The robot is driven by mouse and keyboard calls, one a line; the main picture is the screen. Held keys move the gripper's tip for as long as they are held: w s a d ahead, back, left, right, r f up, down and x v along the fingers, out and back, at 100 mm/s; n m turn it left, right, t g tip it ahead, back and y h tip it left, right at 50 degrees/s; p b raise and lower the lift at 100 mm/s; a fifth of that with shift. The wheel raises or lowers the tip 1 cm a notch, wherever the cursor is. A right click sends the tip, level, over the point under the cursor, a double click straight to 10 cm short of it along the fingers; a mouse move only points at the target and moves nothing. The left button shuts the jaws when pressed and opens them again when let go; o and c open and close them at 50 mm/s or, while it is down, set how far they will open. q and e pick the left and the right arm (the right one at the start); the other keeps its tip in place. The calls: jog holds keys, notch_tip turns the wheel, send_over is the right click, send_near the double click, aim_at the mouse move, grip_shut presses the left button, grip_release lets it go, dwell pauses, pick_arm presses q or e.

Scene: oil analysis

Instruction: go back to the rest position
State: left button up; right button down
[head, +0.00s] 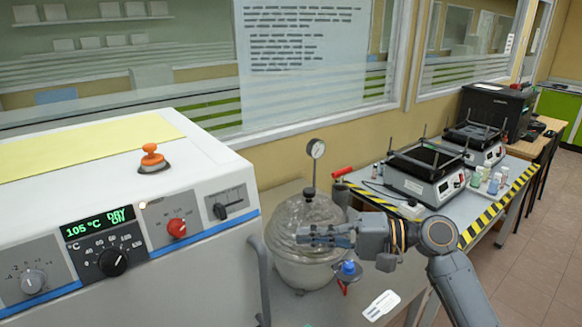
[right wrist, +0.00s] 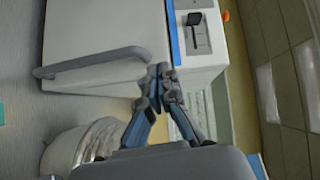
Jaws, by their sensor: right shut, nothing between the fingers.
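My right gripper (head: 326,236) is shut and empty. In the head view it is in front of the glass desiccator (head: 302,270), pointing left and hiding part of its lid; I cannot tell whether they touch. In the right wrist view the closed fingers (right wrist: 158,72) point toward the white oven (right wrist: 105,30) and its grey door handle (right wrist: 90,62). The desiccator shows at the lower left of that view (right wrist: 72,148). My left gripper is not in view.
The drying oven (head: 190,160) fills the left of the head view; its display reads 105 °C DRY ON. A bench with yellow-black edging (head: 497,215) carries shakers (head: 425,175) and small bottles. A white label card (head: 381,305) lies near the desiccator. Floor at right is clear.

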jog(key=s+d+f+n+t+h, duration=0.1)
jog(key=s+f+h, duration=0.4)
jog(key=f, duration=0.7)
jog(key=s+d+f+n+h, duration=0.1)
jog(key=s+f+h, duration=0.2)
jog(key=s+f, duration=0.7)
jog(key=s+d+f+n+h, duration=0.1)
jog(key=s+d+f+h, duration=0.75)
jog(key=s+d, duration=0.55)
notch_tip(320, 180, down, 25)
jog(key=g, duration=0.2)
jog(key=s+d+f+g, duration=0.1)
jog(key=s+d+f, duration=0.1)
jog(key=s+f, duration=1.5)
jog(key=shift+s+d+f+n, duration=0.25)
jog(key=shift+d+n, duration=0.05)
jog(key=shift+n, duration=0.1)
